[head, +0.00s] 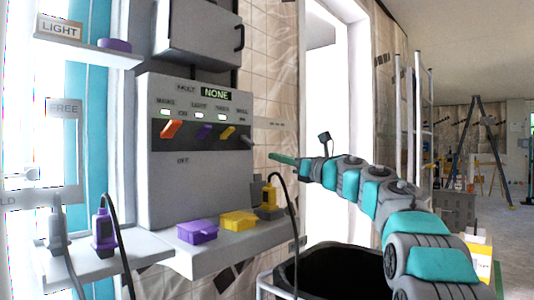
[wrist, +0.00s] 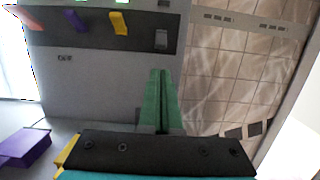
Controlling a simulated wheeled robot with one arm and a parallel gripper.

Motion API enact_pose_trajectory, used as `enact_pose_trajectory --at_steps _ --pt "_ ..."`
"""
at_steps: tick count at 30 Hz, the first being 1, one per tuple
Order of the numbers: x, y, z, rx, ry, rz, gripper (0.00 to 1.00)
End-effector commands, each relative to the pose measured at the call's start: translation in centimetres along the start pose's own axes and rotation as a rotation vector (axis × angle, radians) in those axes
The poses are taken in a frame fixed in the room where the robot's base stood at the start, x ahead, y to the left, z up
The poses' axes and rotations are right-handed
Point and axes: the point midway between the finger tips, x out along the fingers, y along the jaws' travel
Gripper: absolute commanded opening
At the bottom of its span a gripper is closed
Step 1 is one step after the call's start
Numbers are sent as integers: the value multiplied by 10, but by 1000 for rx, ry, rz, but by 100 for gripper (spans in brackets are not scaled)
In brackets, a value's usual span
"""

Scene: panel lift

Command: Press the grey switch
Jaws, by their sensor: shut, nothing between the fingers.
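The grey panel (head: 185,190) has a dark strip with a row of switches. The grey switch (wrist: 161,40) is at the right end of the strip in the wrist view. In the head view the grey switch (head: 246,140) is small and hard to make out. My gripper (head: 271,156) has green fingers, shut and empty, pointing at the panel from the right. In the wrist view my fingertips (wrist: 161,72) are below the grey switch in the picture, with a gap; I cannot tell the depth between them.
Orange (head: 170,129), purple (head: 204,131) and yellow (head: 227,133) switches sit left of the grey one. A shelf (head: 205,255) below carries a purple box (head: 198,231), a yellow box (head: 238,221) and a yellow plug (head: 269,198) with a black cable. A tiled wall is right of the panel.

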Motion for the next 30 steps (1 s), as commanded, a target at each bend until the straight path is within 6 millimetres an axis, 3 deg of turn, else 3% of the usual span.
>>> enact_pose_trajectory --at_steps 14,30 --pt "6 0 -1 -3 3 3 0" --pt "76 0 2 -1 1 3 0"
